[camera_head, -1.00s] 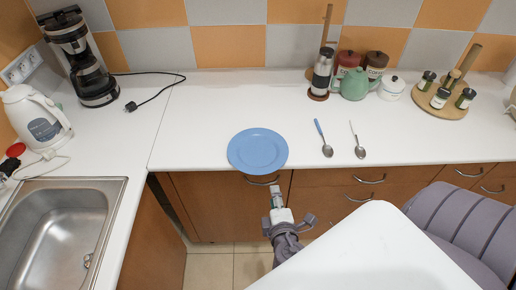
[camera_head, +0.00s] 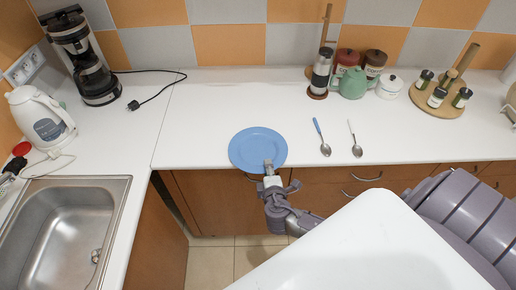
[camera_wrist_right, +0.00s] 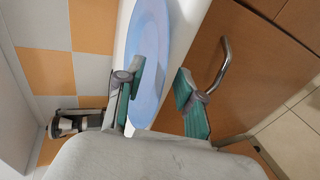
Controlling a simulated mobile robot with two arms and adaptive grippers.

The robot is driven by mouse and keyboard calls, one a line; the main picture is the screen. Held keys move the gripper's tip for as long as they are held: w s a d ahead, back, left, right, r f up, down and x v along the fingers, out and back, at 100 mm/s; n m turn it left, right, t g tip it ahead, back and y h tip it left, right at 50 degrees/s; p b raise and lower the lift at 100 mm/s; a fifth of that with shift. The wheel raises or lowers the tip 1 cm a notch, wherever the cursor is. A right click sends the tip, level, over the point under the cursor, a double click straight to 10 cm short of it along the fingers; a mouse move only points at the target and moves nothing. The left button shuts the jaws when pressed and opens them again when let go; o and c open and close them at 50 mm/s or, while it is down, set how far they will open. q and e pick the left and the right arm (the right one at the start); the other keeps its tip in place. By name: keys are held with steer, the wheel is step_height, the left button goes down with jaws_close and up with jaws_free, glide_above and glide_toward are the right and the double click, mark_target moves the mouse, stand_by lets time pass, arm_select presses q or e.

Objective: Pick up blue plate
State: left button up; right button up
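The blue plate (camera_head: 255,148) lies flat on the white counter at its front edge, left of two spoons. It also shows in the right wrist view (camera_wrist_right: 150,35), where its near rim lies across the gap between the fingers. My right gripper (camera_head: 268,166) is at the plate's front rim, its tip overlapping the rim in the head view. In the right wrist view my right gripper (camera_wrist_right: 162,82) is open, one finger in front of the plate and the other in front of the drawer fronts. I cannot tell whether either finger touches the plate. My left gripper is not in view.
A blue-handled spoon (camera_head: 321,138) and another spoon (camera_head: 355,139) lie right of the plate. Jars, a green teapot (camera_head: 353,84) and a round wooden board (camera_head: 440,104) stand farther back. The sink (camera_head: 62,235) is at the left. A drawer handle (camera_wrist_right: 219,66) is close below the counter.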

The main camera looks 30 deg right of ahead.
steer(key=shift+c, duration=0.2)
jaws_close()
steer(key=shift+r, duration=0.1)
